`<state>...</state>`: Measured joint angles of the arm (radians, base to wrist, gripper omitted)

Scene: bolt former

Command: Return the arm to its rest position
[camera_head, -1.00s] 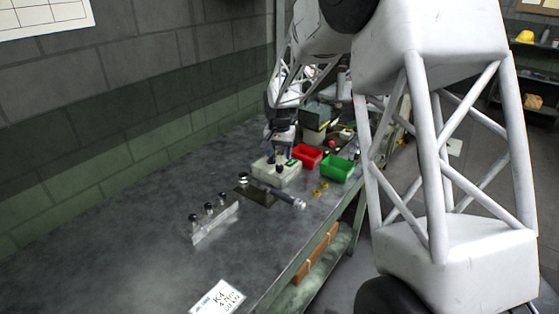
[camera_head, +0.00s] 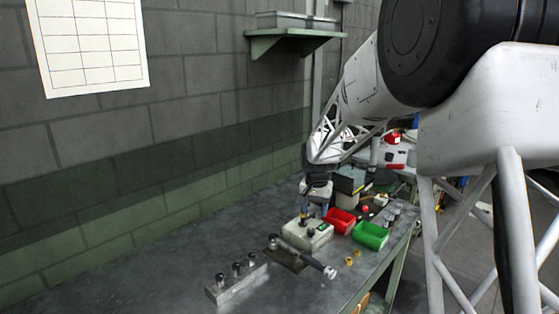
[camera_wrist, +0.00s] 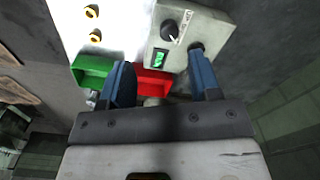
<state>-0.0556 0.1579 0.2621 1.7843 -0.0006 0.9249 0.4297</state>
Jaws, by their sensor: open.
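My arm reaches from the right over the workbench (camera_head: 140,290) in the head view. My gripper (camera_head: 303,212) hangs pointing down over the pale control box (camera_head: 312,236). In the wrist view my gripper (camera_wrist: 165,80) shows two blue fingers spread apart with nothing held between them. The control box (camera_wrist: 205,22) lies just beyond the fingers, with a black knob (camera_wrist: 170,28) and a green display (camera_wrist: 159,58). The right fingertip overlaps a dark round knob on the box; I cannot tell whether they touch.
A red bin (camera_head: 339,222) and a green bin (camera_head: 370,236) stand right of the box. A dark fixture with a metal rod (camera_head: 312,260) and a block with several black-topped pegs (camera_head: 236,284) lie in front. Small brass pieces (camera_head: 352,258) lie nearby. The left bench area is clear.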

